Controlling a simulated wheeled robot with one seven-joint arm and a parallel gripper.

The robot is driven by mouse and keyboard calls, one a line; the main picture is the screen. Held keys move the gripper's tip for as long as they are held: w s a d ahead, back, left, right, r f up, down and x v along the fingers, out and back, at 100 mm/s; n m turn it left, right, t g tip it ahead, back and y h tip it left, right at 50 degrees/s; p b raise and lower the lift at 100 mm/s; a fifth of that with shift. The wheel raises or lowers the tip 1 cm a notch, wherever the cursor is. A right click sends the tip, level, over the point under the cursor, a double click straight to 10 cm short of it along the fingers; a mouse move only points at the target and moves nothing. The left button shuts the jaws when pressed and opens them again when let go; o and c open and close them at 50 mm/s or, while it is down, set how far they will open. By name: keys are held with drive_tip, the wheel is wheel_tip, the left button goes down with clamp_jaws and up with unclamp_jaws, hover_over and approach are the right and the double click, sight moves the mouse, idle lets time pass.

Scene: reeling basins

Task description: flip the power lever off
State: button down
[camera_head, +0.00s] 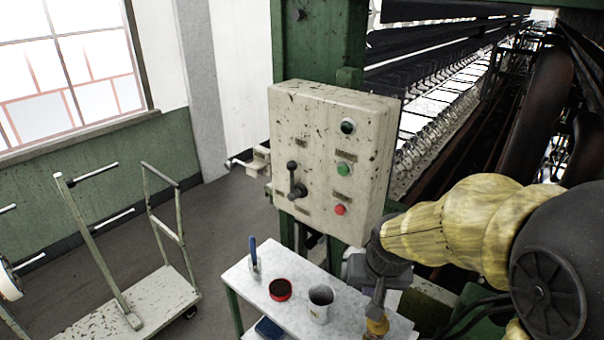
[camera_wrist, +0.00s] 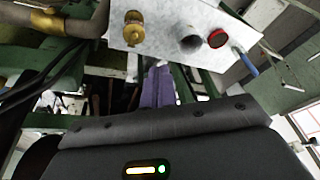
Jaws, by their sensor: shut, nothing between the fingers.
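The power lever (camera_head: 292,166) is a black handle with a round knob on the lower left of the beige control box (camera_head: 318,118) in the head view. It points up from its pivot. My gripper (camera_head: 376,308) is low and to the right of the box, above the right part of the small table, well apart from the lever. Its fingers also show in the wrist view (camera_wrist: 158,88), shut together and empty. The wrist view does not show the lever.
The box also carries a black knob (camera_head: 348,127), a green button (camera_head: 344,169) and a red button (camera_head: 340,210). The white table (camera_head: 240,284) below holds a cup (camera_head: 321,303), a red tin (camera_head: 280,289), a blue-handled tool (camera_head: 253,253) and a brass piece (camera_wrist: 133,30). A cart (camera_head: 150,300) stands left.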

drive_tip(key=w+a+r+m+t+y, duration=0.1)
drive_tip(key=w+a+r, duration=0.5)
drive_tip(key=r, duration=0.5)
drive_tip(key=w+a+r+m+t+y, duration=0.1)
drive_tip(key=w+a+r+m+t, duration=0.1)
drive_tip(key=w+a+r, duration=0.3)
drive_tip(key=w+r, duration=0.4)
drive_tip(key=r, duration=0.2)
drive_tip(key=shift+w+a+y, duration=0.2)
drive_tip(key=shift+a+y, duration=0.2)
drive_tip(key=shift+f, duration=0.1)
drive_tip(key=p+x, duration=0.3)
drive_tip(key=x, duration=0.6)
drive_tip(key=shift+w+f+p, duration=0.3)
drive_tip(key=shift+a, duration=0.15)
